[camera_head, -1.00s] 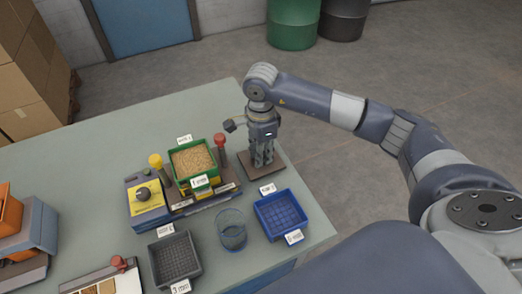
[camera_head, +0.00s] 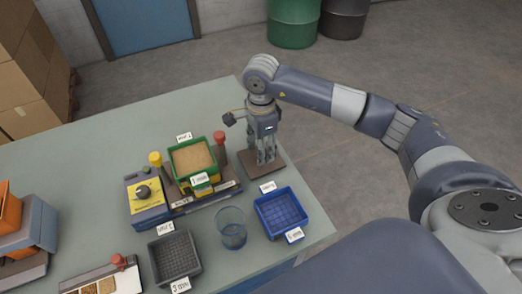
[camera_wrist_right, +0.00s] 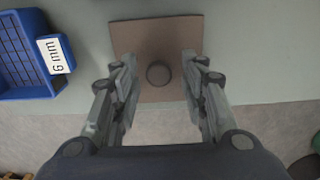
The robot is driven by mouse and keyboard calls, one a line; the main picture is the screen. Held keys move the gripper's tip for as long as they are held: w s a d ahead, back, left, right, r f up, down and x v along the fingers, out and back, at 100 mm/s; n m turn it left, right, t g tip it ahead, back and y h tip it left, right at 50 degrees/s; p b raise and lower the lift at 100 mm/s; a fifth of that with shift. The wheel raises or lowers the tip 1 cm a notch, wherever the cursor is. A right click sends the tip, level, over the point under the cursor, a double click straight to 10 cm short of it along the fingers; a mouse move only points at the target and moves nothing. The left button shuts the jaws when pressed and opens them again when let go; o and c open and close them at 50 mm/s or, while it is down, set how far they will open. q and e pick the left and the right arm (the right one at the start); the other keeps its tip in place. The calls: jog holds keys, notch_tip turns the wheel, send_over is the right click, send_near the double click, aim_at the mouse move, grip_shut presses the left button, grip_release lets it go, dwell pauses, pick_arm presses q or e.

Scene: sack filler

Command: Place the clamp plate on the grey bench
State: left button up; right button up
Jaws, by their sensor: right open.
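The clamp plate (camera_head: 282,168) is a flat, square brown plate. It lies on the grey bench (camera_head: 90,140) near the bench's right edge. In the right wrist view, the plate (camera_wrist_right: 158,35) has a round dark knob (camera_wrist_right: 158,74) on it. My right gripper (camera_head: 264,158) points down over the plate. In the right wrist view, its fingers (camera_wrist_right: 159,72) are open, one on each side of the knob, with a gap on both sides. The gripper hides part of the plate in the head view. My left gripper is not in view.
Left of the plate stands a device with a green grain-filled tray (camera_head: 192,158) and red and yellow knobs. In front are a blue tray (camera_head: 281,213), a clear beaker (camera_head: 231,228) and a dark grey tray (camera_head: 174,258). The bench's back left is clear.

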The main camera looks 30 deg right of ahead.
notch_tip(320, 180, up, 11)
jog(key=b, duration=0.2)
jog(key=shift+f, duration=0.15)
jog(key=shift+f, duration=0.1)
dwell(0.3)
